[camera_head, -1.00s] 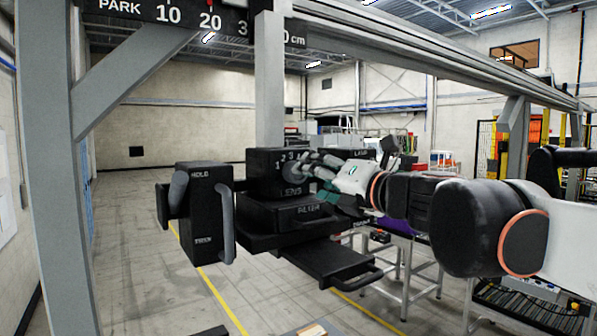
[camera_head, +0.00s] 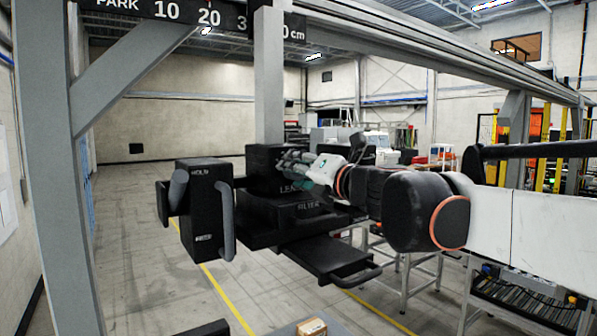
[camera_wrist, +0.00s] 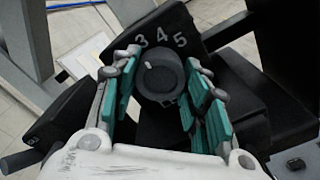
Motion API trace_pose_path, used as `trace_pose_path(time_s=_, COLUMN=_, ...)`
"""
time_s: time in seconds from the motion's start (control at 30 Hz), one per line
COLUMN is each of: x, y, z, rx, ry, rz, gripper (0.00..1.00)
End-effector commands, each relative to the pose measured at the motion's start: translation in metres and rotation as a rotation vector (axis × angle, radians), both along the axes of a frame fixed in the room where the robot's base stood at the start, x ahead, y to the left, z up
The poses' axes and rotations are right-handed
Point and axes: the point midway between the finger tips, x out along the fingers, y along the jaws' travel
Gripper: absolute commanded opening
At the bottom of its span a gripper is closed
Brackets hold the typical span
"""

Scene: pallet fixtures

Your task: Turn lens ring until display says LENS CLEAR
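The lens ring (camera_wrist: 160,80) is a dark round knob with a pale index mark on its face, below the numerals 3, 4 and 5 in the wrist view. My gripper (camera_wrist: 163,68) has its teal-padded fingers spread on either side of the ring. Whether the pads touch it is unclear. In the head view my gripper (camera_head: 300,168) is at the front of the black LENS housing (camera_head: 264,165) and hides the ring and most numerals. I see no readable LENS CLEAR display.
A FILTER block (camera_head: 300,212) sits below the lens housing, with a black handled drawer (camera_head: 325,258) under it. A black HOLD box with handles (camera_head: 203,205) hangs to the left. A grey post (camera_head: 269,85) rises above the housing. Open floor lies behind at left.

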Motion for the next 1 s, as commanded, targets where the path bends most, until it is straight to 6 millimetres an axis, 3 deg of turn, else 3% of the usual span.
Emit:
trace_pose_path(time_s=0.07, x=0.0000, y=-0.0001, z=0.0001, rx=0.000, ry=0.000, rz=0.000, gripper=0.16)
trace_pose_path(time_s=0.47, x=-0.0001, y=-0.0002, z=0.0000, rx=0.044, ry=0.030, rz=0.000, gripper=0.16)
trace_pose_path(time_s=1.0, x=-0.0001, y=0.0000, z=0.0002, rx=0.328, ry=0.222, rz=0.000, gripper=0.16)
